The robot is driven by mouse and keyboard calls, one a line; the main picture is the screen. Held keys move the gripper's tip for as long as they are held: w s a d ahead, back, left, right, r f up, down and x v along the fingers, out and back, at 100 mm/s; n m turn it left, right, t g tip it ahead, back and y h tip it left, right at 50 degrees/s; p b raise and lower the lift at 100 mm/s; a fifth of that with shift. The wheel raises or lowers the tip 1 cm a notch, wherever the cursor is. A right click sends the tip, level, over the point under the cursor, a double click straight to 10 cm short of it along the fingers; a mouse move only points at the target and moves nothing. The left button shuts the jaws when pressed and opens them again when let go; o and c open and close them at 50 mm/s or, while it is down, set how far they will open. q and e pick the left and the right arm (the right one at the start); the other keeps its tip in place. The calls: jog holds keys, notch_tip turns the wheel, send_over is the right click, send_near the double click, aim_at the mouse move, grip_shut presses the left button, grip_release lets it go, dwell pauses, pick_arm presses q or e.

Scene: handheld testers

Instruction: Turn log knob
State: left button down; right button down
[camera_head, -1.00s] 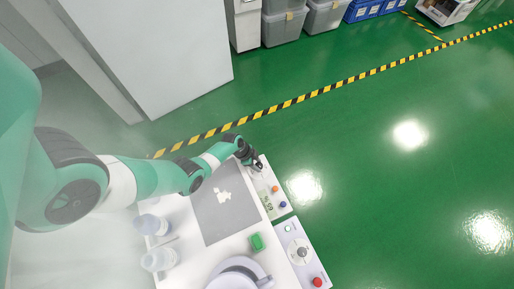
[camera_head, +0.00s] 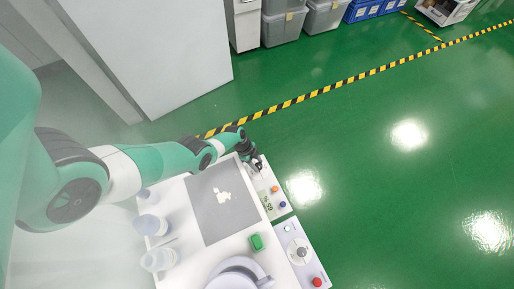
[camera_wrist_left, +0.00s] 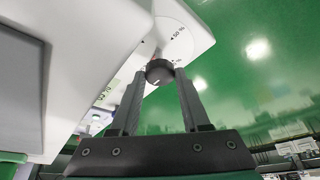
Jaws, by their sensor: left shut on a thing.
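The dark round knob (camera_wrist_left: 158,72) shows in the left wrist view, on a white panel with a printed dial (camera_wrist_left: 178,38). My left gripper (camera_wrist_left: 159,75) is shut on the knob, one finger on each side of it. In the head view my left gripper (camera_head: 256,164) is at the far end of the white tester (camera_head: 268,192), which has a small display, an orange button and a blue button. The knob itself is hidden there by the gripper. My right gripper is in neither view.
A second control box (camera_head: 302,253) with a grey knob and a red button stands beside the tester. The white table holds a grey mat (camera_head: 222,205), a green block (camera_head: 257,242), clear bottles (camera_head: 158,259) and a round device (camera_head: 238,275). Open green floor lies to the right.

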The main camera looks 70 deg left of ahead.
pick_arm(q)
jog(key=shift+c, duration=1.9)
grip_release()
jog(key=p+v, duration=1.1)
jog(key=shift+s+r, duration=0.2)
jog(key=shift+r, duration=0.1)
jog(key=shift+a, duration=0.1)
